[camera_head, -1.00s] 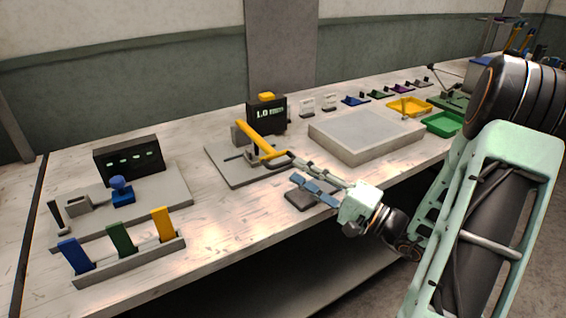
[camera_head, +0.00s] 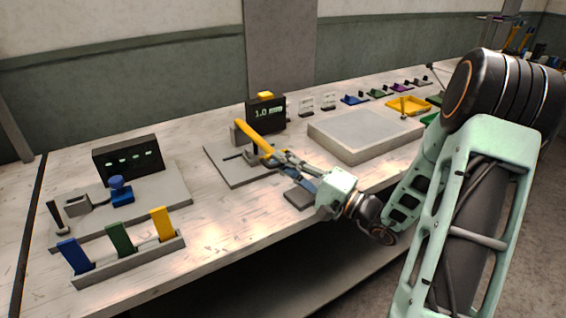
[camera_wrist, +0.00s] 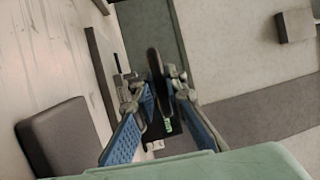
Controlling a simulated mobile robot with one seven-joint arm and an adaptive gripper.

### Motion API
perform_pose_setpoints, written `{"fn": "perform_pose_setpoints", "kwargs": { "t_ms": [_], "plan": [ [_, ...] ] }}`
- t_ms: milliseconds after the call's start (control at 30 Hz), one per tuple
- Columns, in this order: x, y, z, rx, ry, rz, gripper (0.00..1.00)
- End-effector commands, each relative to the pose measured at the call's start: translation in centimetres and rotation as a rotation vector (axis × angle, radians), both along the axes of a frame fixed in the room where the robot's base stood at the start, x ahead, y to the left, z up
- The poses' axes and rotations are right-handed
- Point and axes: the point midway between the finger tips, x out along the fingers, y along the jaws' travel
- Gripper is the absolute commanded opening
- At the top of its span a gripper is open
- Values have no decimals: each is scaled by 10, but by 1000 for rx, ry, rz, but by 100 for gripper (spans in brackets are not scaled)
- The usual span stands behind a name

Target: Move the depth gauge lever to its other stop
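The depth gauge lever is a yellow bar (camera_head: 255,139) sloping down to the right over a grey base plate (camera_head: 228,170). Behind it a dark display (camera_head: 265,114) with a yellow top reads about 1.0. My gripper (camera_head: 282,159) is at the lever's lower right end. In the wrist view the fingers of my gripper (camera_wrist: 160,90) are apart, with a dark narrow bar (camera_wrist: 155,66) at or between their tips, probably the lever's end in shade. Whether either finger touches it I cannot tell. A green-lit display shows beyond, between the fingers.
A large grey block (camera_head: 365,134) lies right of the gauge. A dark pad (camera_head: 299,197) lies below my gripper at the bench edge. On the left are a blue-knobbed device (camera_head: 122,192) and a rack (camera_head: 130,263) with blue, green and yellow tabs. Yellow trays (camera_head: 408,105) stand further right.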

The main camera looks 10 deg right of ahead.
Motion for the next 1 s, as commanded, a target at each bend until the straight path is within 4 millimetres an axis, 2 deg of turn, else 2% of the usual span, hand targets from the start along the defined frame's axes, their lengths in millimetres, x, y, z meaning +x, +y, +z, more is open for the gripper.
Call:
{"fn": "perform_pose_setpoints", "kwargs": {
  "t_ms": [367,567,767,1000],
  "plan": [
    [0,0,1,-1,-1,0,0],
    [0,0,11,-9,20,0,0],
    [2,0,35,-33,85,-1,0],
    [7,2,74,-77,217,-1,0]
  ]
}}
